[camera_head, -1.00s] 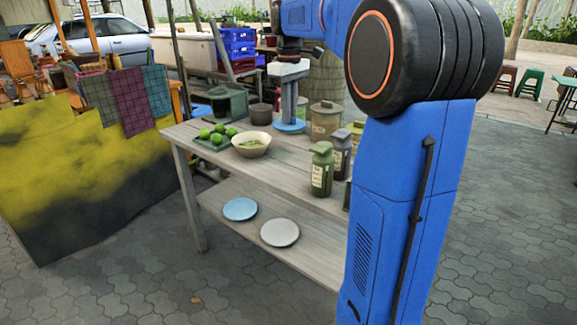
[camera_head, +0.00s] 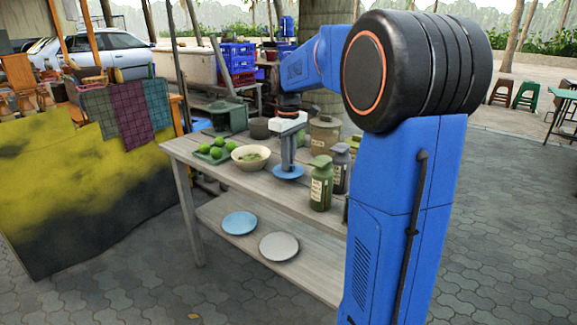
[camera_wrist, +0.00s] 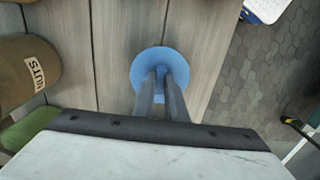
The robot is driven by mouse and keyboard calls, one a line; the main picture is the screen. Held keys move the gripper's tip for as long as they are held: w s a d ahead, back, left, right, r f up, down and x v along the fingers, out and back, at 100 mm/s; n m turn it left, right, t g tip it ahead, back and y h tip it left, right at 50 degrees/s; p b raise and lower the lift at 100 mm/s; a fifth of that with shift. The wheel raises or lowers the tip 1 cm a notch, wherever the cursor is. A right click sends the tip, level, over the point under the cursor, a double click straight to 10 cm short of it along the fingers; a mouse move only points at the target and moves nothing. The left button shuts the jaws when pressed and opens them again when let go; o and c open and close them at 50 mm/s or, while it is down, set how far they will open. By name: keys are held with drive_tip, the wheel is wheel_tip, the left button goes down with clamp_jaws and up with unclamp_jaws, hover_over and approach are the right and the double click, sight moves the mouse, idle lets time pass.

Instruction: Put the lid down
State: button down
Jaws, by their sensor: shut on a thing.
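The lid is a round blue disc (camera_head: 288,173), held level low over the wooden table top (camera_head: 200,148), right of the pale bowl. It also shows in the wrist view (camera_wrist: 147,63), over the planks near the table's edge. My gripper (camera_head: 288,163) points straight down and is shut on the lid from above; its fingers (camera_wrist: 162,72) meet at the middle of the disc. The fingers hide any knob. I cannot tell whether the lid touches the table. A dark grey pot (camera_head: 260,128) stands behind, near the green box.
A bowl (camera_head: 250,156) and a green tray (camera_head: 212,157) of limes stand to the left. A lidded jar (camera_head: 324,136) and green-capped bottles (camera_head: 321,186) stand close on the right. Blue (camera_head: 239,223) and whitish (camera_head: 279,246) plates lie on the lower shelf.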

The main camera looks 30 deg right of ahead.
drive_tip(key=shift+f, duration=0.85)
drive_tip(key=shift+f, duration=0.15)
drive_tip(key=c, duration=1.8)
unclamp_jaws()
wheel_tip(320, 180, up, 12)
drive_tip(key=shift+r, duration=0.2)
drive_tip(key=s+a+f+m+t, duration=0.1)
drive_tip(key=s+a+f, duration=0.4)
drive_tip(key=s, duration=0.5)
drive_tip(key=s+a+f+m+t, duration=0.1)
drive_tip(key=s+a+f, duration=0.4)
drive_tip(key=s, duration=0.5)
drive_tip(key=s+a+f+m+t, duration=0.2)
drive_tip(key=s+a+f, duration=0.3)
drive_tip(key=s, duration=0.5)
wheel_tip(320, 180, down, 3)
drive_tip(key=shift+a+r+t, duration=0.2)
drive_tip(key=shift+a+t, duration=0.2)
